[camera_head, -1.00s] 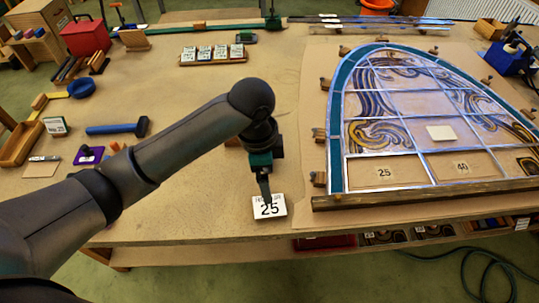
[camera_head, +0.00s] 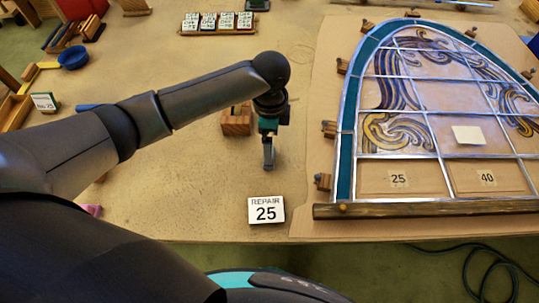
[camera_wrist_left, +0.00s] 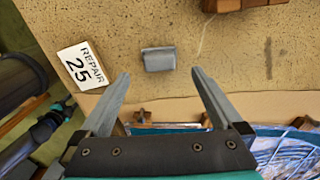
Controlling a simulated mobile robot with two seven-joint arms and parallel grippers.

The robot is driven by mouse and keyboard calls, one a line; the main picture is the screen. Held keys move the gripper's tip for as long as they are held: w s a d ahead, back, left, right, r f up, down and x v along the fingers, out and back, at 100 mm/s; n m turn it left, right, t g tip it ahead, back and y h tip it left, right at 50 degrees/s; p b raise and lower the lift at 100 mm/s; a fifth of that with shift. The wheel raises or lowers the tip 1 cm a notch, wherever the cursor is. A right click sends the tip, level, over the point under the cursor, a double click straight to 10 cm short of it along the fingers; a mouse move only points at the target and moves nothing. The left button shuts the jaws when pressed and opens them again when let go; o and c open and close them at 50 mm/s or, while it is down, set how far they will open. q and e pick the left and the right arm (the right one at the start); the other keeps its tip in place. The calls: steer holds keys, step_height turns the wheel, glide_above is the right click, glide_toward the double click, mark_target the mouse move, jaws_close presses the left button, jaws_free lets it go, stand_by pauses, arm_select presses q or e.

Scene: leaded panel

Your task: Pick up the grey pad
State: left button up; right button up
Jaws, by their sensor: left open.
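The grey pad (camera_wrist_left: 158,59) is a small grey block lying on the worktable. In the left wrist view it is ahead of the fingertips and roughly midway between them, with clear space around it. In the head view I cannot make it out; my left gripper or arm seems to hide it. My left gripper (camera_wrist_left: 158,78) is open and empty, with its fingers apart. In the head view the left gripper (camera_head: 268,165) hangs over the table behind the "REPAIR 25" card. My right gripper is not in view.
The "REPAIR 25" card (camera_head: 266,210) stands near the table's front edge. A wooden block (camera_head: 237,121) is just behind the gripper. The leaded panel (camera_head: 440,120) with its wooden bar (camera_head: 430,210) fills the right side. Bare table lies left of the card.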

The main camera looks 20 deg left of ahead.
arm_select(q)
step_height(320, 180, down, 6)
steer(key=shift+d+f, duration=0.1)
steer(key=shift+f, duration=0.15)
steer(key=c, duration=1.3)
